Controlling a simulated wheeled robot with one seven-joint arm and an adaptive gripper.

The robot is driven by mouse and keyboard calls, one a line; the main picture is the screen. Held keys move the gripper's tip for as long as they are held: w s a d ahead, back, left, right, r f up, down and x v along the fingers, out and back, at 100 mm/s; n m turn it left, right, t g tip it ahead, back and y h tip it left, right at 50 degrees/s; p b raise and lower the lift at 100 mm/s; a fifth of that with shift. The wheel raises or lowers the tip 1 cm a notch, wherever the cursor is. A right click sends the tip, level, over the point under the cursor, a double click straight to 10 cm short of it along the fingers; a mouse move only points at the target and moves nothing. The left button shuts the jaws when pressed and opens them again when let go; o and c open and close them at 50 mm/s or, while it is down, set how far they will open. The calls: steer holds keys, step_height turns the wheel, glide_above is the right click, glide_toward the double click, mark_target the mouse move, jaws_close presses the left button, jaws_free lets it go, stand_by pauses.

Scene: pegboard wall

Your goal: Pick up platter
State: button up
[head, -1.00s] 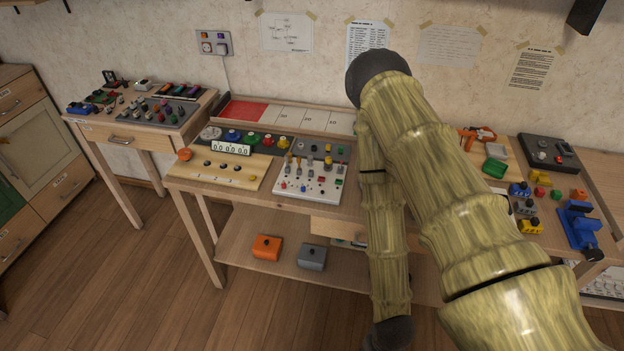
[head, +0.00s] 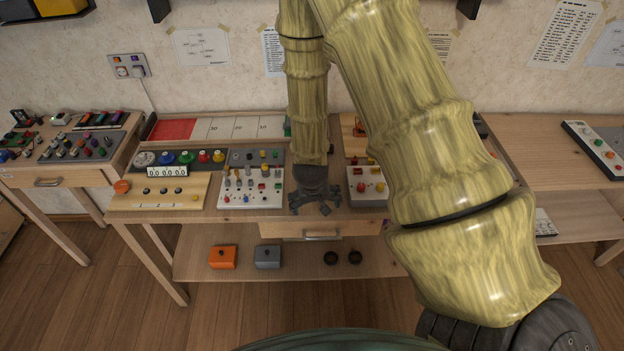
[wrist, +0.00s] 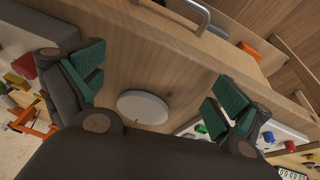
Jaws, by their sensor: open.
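A pale, flat round disc, which looks like the platter (wrist: 143,107), lies on the wooden bench top in the wrist view. My gripper (wrist: 160,86) is open above it, with one green-padded finger to each side. The disc is apart from both fingers, and its lower edge comes close to the dark gripper body in the picture. In the head view my gripper (head: 316,204) points down over the front of the bench, between two control panels. I cannot make out the disc there; my gripper and arm cover that part.
A white panel with knobs (head: 251,188) stands left of my gripper and another panel (head: 366,186) right of it. A drawer handle (head: 321,234) is on the bench front below. Orange (head: 222,256) and grey (head: 267,257) boxes sit on the lower shelf.

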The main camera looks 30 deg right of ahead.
steer(key=w+d+r+m, duration=0.2)
steer(key=w+d+r, duration=0.1)
steer(key=w+r, duration=0.5)
steer(key=f, duration=0.1)
steer(key=d+f, duration=0.1)
steer(key=f+p, duration=0.1)
steer(key=shift+w+d+f+t, duration=0.15)
steer(key=shift+w+d+t, duration=0.05)
steer(key=shift+w+t, duration=0.2)
steer(key=shift+p+x, duration=1.15)
steer(key=shift+x, duration=2.1)
steer(key=shift+s, duration=0.1)
steer(key=c, duration=0.9)
